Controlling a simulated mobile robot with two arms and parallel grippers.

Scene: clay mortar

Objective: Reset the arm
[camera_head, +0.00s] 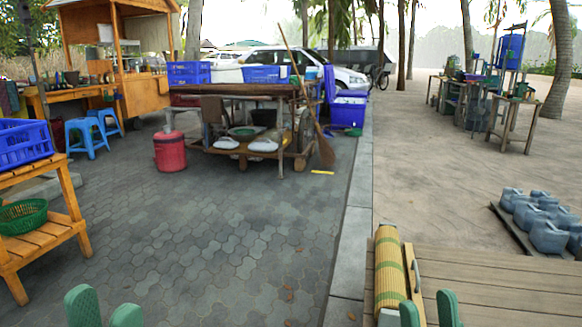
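My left gripper (105,308) shows at the bottom left of the head view. Its two green fingertips are apart, with only paving visible between them. My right gripper (429,312) shows at the bottom right, beside the rolled yellow mat (389,268). Its green fingertips are also apart, and I see nothing held between them. Only the fingertips of both grippers are in view; the rest of my arms is out of frame. I cannot make out a clay mortar.
A wooden rack (62,228) with a blue crate (22,143) stands at the left. A wooden cart (262,160) stands ahead, with a red drum (170,152) beside it. Grey jugs (549,236) stand at the right by the wooden deck (500,285). The middle paving (200,230) is clear.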

